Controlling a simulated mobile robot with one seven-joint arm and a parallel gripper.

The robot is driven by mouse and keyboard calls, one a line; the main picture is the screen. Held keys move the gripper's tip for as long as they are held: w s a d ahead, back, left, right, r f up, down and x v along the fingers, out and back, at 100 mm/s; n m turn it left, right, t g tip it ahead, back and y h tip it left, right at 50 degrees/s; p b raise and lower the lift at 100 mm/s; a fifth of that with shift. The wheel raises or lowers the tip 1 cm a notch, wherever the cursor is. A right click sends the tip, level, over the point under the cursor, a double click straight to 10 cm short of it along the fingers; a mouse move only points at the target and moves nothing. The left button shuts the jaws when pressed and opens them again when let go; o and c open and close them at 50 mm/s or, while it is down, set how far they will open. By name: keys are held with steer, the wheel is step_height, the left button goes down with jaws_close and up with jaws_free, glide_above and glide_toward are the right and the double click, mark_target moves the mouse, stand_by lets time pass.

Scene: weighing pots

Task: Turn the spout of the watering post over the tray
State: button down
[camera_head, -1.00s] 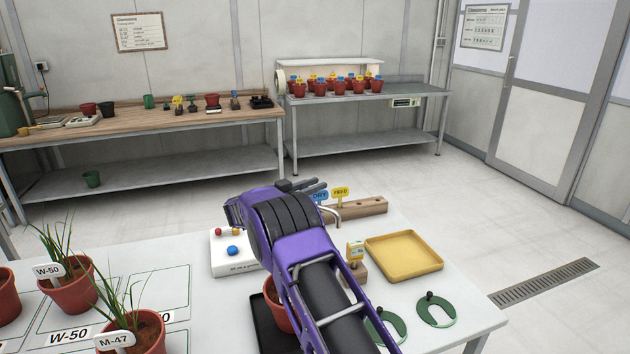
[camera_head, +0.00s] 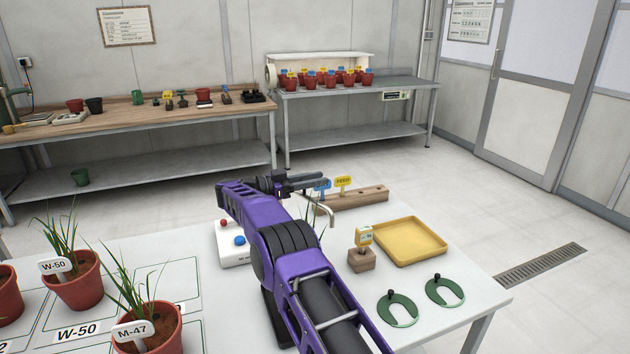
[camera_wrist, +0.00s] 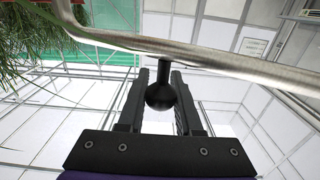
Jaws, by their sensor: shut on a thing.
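The metal spout (camera_head: 329,207) of the watering post shows as a thin bent tube beyond my forearm, its end turned down. In the wrist view the tube (camera_wrist: 215,64) crosses the top, with a round black knob (camera_wrist: 160,96) hanging from it. My gripper (camera_head: 318,181) is shut on this knob, which sits between its two fingers in the wrist view (camera_wrist: 160,88). The yellow tray (camera_head: 441,247) lies empty to the right of the spout, and the spout's end is apart from it. The post itself is hidden behind my arm.
A wooden block (camera_head: 360,198) with blue and yellow tags stands behind the spout. A small wooden block with a yellow tag (camera_head: 361,258) and two green rings (camera_head: 398,309) are nearby. A white box (camera_head: 233,250) and potted plants (camera_head: 75,285) are left.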

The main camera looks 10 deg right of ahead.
steer(key=shift+s+a, duration=0.1)
steer(key=shift+a, duration=0.05)
stand_by(0.4)
steer(key=c, duration=0.6)
jaws_free()
steer(key=shift+a, duration=0.1)
